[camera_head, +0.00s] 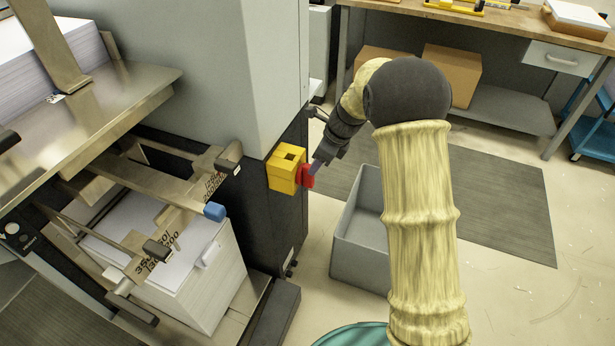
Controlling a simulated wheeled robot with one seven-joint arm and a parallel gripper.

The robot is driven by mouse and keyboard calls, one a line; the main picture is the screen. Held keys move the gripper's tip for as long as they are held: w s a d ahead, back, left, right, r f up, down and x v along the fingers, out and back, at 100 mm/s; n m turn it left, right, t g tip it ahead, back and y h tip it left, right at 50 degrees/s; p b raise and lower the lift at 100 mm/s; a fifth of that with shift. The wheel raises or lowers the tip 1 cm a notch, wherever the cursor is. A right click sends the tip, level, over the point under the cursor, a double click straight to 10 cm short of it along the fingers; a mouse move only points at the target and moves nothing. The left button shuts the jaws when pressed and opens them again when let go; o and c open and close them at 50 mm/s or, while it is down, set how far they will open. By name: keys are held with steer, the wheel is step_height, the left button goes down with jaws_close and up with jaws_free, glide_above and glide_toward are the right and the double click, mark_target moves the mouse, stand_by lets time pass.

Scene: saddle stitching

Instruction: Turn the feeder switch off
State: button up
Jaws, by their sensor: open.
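The feeder switch is a yellow box (284,171) on the dark side of the machine, with a red knob (306,176) on its right face. My gripper (316,167) is at the red knob, at the end of my arm, which comes in from the right. The gripper is open. Its fingertips are small and partly hidden in this view, so I cannot tell whether they touch the knob or sit around it. The knob's exact turn position cannot be read.
A grey open bin (362,240) stands on the floor just below and right of the switch. A paper stack (190,270) and metal guide bars with a blue-tipped rod (214,211) are at the left. A workbench (500,18) with cardboard boxes under it stands behind.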

mark_target(308, 177)
steer(key=x, duration=0.8)
steer(key=shift+f, duration=0.1)
jaws_close()
